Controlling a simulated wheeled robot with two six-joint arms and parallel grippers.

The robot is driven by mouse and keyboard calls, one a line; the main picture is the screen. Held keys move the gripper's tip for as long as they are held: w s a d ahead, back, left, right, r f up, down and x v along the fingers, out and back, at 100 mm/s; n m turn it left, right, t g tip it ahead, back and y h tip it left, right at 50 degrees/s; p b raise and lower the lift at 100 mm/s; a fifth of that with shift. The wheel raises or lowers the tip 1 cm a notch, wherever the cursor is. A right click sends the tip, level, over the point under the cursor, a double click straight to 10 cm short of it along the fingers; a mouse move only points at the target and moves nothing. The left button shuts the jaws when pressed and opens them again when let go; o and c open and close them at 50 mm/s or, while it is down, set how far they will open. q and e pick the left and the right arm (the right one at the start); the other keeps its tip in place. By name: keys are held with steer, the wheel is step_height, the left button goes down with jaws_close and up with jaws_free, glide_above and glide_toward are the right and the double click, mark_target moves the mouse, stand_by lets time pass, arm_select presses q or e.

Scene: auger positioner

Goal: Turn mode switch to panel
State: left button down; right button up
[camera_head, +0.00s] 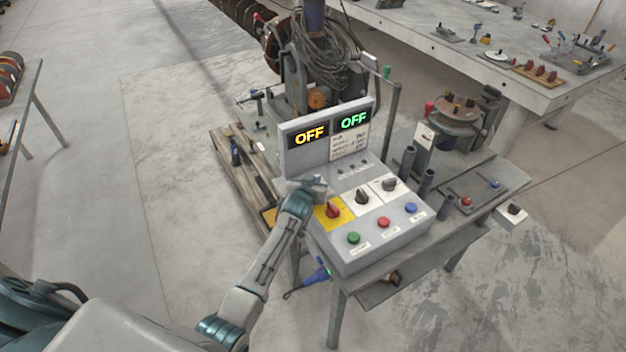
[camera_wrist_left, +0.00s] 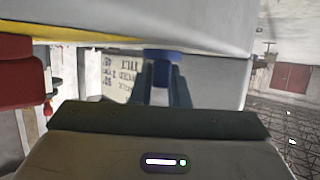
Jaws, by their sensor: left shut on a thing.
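The grey control box (camera_head: 385,235) stands on a metal table. It has a red rotary knob (camera_head: 333,210) on a yellow plate and two black rotary knobs (camera_head: 362,195) (camera_head: 390,184) on white plates. Their labels are too small to read, so I cannot tell which is the mode switch. My left gripper (camera_head: 317,185) is at the box's left, beside the yellow plate. In the left wrist view the gripper (camera_wrist_left: 163,82) is shut on a small blue part (camera_wrist_left: 162,54) against the grey box; the red knob (camera_wrist_left: 22,82) is apart, at the left. My right gripper is out of view.
Two displays (camera_head: 310,136) (camera_head: 354,120) at the box's back read OFF. Green (camera_head: 353,238), red (camera_head: 383,222) and blue (camera_head: 411,208) buttons line the front. Upright tubes (camera_head: 426,182) stand right of the box. Machinery with coiled cables (camera_head: 325,45) stands behind. Floor at the left is clear.

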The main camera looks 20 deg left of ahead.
arm_select(q)
steer(key=shift+n+y+b, duration=0.5)
steer(key=shift+b, duration=0.2)
steer(key=c, duration=1.4)
jaws_free()
steer(key=shift+s+d+r, duration=0.1)
steer(key=shift+s+d, duration=0.05)
steer(key=shift+s, duration=0.4)
steer(key=b+v, duration=0.2)
steer(key=v, duration=0.6)
steer(key=shift+d+r, duration=0.1)
steer(key=shift+d, duration=0.05)
steer(key=shift+b+v, duration=0.35)
steer(key=shift+v, duration=0.5)
steer(key=shift+w+r, duration=0.1)
steer(key=shift+r, duration=0.05)
